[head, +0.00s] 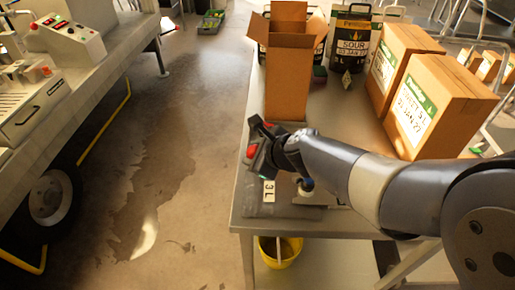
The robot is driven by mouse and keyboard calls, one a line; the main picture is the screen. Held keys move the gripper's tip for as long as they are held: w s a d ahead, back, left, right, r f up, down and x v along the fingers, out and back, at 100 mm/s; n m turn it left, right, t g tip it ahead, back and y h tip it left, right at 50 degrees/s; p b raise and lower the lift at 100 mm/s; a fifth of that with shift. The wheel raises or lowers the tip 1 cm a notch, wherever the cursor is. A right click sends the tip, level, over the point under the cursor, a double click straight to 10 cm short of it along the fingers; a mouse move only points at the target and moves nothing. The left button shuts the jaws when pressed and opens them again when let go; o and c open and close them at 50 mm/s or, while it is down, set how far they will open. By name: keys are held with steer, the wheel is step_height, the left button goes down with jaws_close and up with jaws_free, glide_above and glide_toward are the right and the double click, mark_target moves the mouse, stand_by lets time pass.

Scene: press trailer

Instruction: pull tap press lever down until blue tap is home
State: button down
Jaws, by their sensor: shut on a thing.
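My gripper (260,148) is over the near left corner of the metal table, with my arm reaching in from the right. It is shut on the tap press lever, whose red grip (251,153) shows at the jaws; the rest of the lever is mostly hidden. Below is the dark press base (262,209) with a white "3 L" label (269,190). A small blue piece (307,184), which looks like the blue tap, shows beside my arm above a pale round part. My arm hides much of the press, and I cannot tell whether the tap is seated.
An open cardboard box (287,85) stands just behind my gripper. Two closed cartons (440,105) stand at right. A yellow bucket (281,253) sits under the table. Bare floor lies left, before a trailer bench (95,75).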

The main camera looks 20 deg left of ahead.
steer(key=shift+f, duration=0.5)
steer(key=c, duration=0.9)
jaws_free()
steer(key=shift+r, duration=0.1)
steer(key=p+v, duration=0.2)
steer(key=v, duration=0.8)
steer(key=shift+s+d+r, duration=0.2)
steer(key=shift+d+r, duration=0.05)
steer(key=shift+w+a+f, duration=0.1)
steer(key=shift+a, duration=0.05)
steer(key=b+x, duration=0.2)
steer(key=x, duration=0.8)
steer(key=shift+w+a+f, duration=0.1)
steer(key=shift+a+f, duration=0.05)
steer(key=shift+f, duration=0.1)
steer(key=shift+r, duration=0.35)
